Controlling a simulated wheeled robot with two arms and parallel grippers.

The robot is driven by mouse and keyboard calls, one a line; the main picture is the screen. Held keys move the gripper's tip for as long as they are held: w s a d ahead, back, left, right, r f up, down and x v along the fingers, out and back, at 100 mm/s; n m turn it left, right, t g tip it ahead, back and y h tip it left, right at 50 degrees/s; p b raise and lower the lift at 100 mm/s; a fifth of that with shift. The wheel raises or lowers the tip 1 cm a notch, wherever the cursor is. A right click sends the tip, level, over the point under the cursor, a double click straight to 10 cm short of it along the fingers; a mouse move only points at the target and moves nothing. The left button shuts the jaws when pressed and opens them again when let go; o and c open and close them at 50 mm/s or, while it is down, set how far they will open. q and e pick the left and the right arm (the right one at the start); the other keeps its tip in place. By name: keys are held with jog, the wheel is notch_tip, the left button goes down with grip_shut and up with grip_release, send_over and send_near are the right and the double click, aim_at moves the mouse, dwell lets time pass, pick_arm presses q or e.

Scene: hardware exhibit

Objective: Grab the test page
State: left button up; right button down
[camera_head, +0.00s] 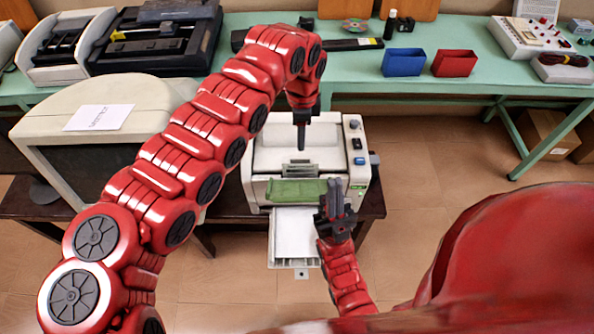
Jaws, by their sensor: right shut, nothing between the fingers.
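A white printer (272,150) stands on a dark low table in the middle of the view. A white page (295,235) lies in its front tray, below a green panel or slot area. My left gripper (301,142) points down over the top of the printer, and its finger gap is not clear from this angle. My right gripper (334,188) is shut and empty at the printer's front right, beside the page's upper right. I cannot tell whether it touches the printer. It hides part of the front and tray edge.
An old monitor (50,127) with a printed sheet (98,117) on top stands at left. A green bench (460,62) behind holds a blue bin (404,63), a red bin (454,64) and devices. The floor at right is mostly open.

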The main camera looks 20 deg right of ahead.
pick_arm(q)
jog(key=p, duration=0.2)
send_over(300, 166)
notch_tip(300, 166, down, 8)
jog(key=shift+a+r, duration=0.15)
jog(key=shift+f, duration=0.35)
jog(key=f, duration=0.3)
jog(key=f+p, duration=0.1)
jog(key=shift+d+f, duration=0.35)
jog(key=shift+a+f, duration=0.1)
jog(key=shift+f, duration=0.35)
grip_shut()
